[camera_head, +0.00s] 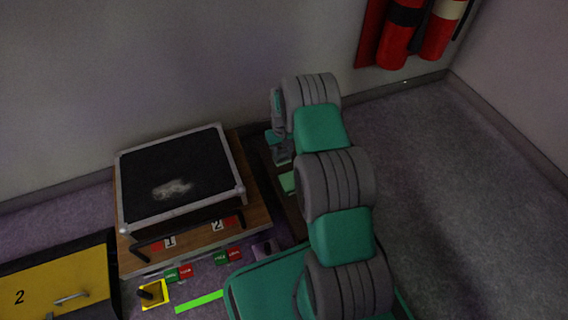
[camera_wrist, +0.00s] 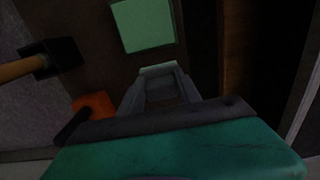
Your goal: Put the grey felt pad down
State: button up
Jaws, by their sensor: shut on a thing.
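My gripper (camera_wrist: 160,82) shows in the middle of the wrist view, pointing down over a dark brown surface. Its fingers are close together on a small pale grey piece (camera_wrist: 158,69) at their tips, which I take to be the grey felt pad; most of it is hidden by the fingers. In the head view my gripper (camera_head: 282,155) is beside the right side of the wooden cabinet, and the pad cannot be made out there. I cannot tell whether the pad touches the surface below.
A pale green square (camera_wrist: 143,22) lies just beyond the fingertips. A dark-headed mallet (camera_wrist: 60,55) and an orange item (camera_wrist: 97,104) lie to the left. The wooden cabinet (camera_head: 258,200) carries a framed black panel (camera_head: 175,165) with a pale smudge. A yellow drawer front (camera_head: 50,290) is lower left.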

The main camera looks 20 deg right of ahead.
aim_at(284, 157)
jog(key=shift+w+d+f+b, duration=0.25)
jog(key=shift+w+f, duration=0.15)
jog(key=shift+f, duration=0.15)
jog(key=shift+w+d+f+b, duration=0.15)
jog(key=shift+w+d+f, duration=0.1)
jog(key=shift+w+f, duration=0.2)
notch_tip(284, 157, down, 4)
jog(key=b, duration=0.2)
jog(key=shift+w+d+r+b, duration=0.1)
jog(key=shift+d+r+b, duration=0.05)
jog(key=shift+b, duration=0.15)
jog(key=shift+r, duration=0.2)
jog(key=o, duration=1.2)
jog(key=shift+f, duration=0.15)
